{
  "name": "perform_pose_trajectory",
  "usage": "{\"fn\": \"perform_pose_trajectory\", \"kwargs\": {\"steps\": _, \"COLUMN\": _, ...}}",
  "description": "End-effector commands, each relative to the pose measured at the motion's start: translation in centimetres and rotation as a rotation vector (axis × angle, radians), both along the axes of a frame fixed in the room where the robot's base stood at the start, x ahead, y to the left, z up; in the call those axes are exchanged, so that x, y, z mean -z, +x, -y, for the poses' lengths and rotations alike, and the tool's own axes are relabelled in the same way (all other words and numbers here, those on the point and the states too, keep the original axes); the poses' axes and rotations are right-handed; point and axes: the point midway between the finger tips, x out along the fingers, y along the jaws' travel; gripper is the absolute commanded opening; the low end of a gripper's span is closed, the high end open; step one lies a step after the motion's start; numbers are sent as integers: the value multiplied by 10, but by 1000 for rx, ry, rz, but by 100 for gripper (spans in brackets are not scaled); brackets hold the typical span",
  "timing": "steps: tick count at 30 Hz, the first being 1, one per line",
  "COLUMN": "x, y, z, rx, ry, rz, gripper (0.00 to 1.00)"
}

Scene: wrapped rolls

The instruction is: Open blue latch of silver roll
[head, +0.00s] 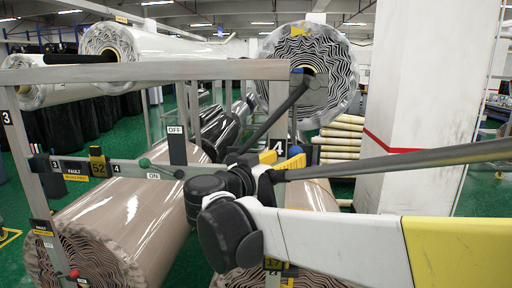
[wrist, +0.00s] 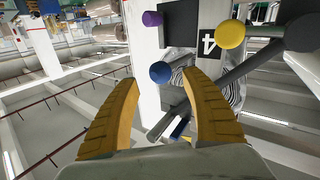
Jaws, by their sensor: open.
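In the wrist view a round blue knob (wrist: 160,72), apparently the blue latch, shows between the tips of my gripper (wrist: 158,78). The gap in depth between the tips and the knob is unclear. Behind, a roll with a silvery, wavy-layered end (wrist: 236,85) is partly hidden by the right finger and a dark bar. In the head view a silver-wrapped roll (head: 334,60) hangs at upper centre-right. My gripper (head: 285,160) is mostly hidden behind my arm, near the frame's number 4 plate (head: 277,133).
The grey metal frame (head: 160,71) crosses the head view. Brown rolls (head: 130,215) lie below. A white pillar (head: 410,100) stands right.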

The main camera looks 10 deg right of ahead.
Motion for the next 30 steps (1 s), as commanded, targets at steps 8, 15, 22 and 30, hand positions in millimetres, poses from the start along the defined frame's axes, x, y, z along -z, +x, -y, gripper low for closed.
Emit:
{"fn": "perform_pose_trajectory", "kwargs": {"steps": 8, "x": -1, "y": 26, "z": 33, "rx": 1, "ry": 0, "rz": -1, "gripper": 55}}
{"fn": "perform_pose_trajectory", "kwargs": {"steps": 15, "x": 0, "y": 31, "z": 39, "rx": 0, "ry": 0, "rz": -1, "gripper": 55}}
{"fn": "perform_pose_trajectory", "kwargs": {"steps": 22, "x": 0, "y": 31, "z": 38, "rx": 0, "ry": 0, "rz": -1, "gripper": 29}}
{"fn": "perform_pose_trajectory", "kwargs": {"steps": 30, "x": 0, "y": 30, "z": 44, "rx": -6, "ry": 0, "rz": -1, "gripper": 0}}
